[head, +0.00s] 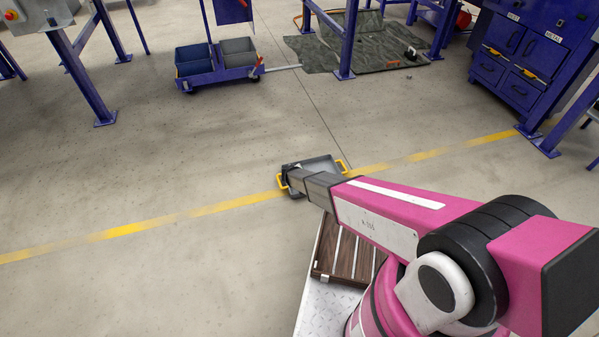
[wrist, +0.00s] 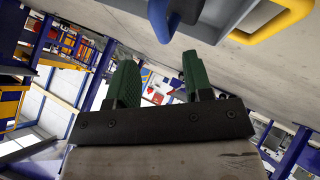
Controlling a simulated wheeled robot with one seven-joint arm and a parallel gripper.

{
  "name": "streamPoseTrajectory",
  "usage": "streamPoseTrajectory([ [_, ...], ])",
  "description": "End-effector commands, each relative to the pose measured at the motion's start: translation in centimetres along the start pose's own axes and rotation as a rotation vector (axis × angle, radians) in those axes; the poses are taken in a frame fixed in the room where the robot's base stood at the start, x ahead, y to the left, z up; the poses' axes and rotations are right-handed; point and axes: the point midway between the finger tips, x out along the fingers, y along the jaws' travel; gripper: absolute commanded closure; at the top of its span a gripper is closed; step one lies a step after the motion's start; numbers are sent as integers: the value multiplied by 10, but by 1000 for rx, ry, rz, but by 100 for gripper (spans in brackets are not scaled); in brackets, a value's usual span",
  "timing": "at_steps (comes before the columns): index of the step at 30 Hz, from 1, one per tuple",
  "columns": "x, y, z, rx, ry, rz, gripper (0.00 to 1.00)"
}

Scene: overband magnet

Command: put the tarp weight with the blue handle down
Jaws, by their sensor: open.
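In the wrist view my gripper (wrist: 159,72) has its two green fingers apart, with nothing visible between them. A blue handle (wrist: 163,22) shows at the top edge, beyond the fingertips and apart from them. The body of its weight is cut off by the frame. The handle is beside a grey tray (wrist: 213,18); whether it is inside the tray I cannot tell. In the head view the end of my arm reaches over the grey tray (head: 324,162), which lies on the floor and has yellow handles (head: 341,166). My arm hides part of the tray, and no blue handle shows there.
A dark tarp (head: 365,45) lies on the floor at the back, with a small dark-handled object (head: 410,53) on it. A blue trolley (head: 217,70) stands back left and a blue cabinet (head: 518,60) back right. The floor around the tray is clear.

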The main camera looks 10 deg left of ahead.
Motion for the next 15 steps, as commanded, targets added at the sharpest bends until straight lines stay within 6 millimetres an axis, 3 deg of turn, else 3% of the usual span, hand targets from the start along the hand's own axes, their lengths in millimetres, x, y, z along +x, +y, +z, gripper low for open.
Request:
streamPoseTrajectory([
  [3,-22,1,0,-1,1,0,53],
  [11,-30,2,0,2,-2,2,53],
  [14,-36,23,1,22,-23,17,53],
  [15,-41,40,2,37,-41,29,53],
])
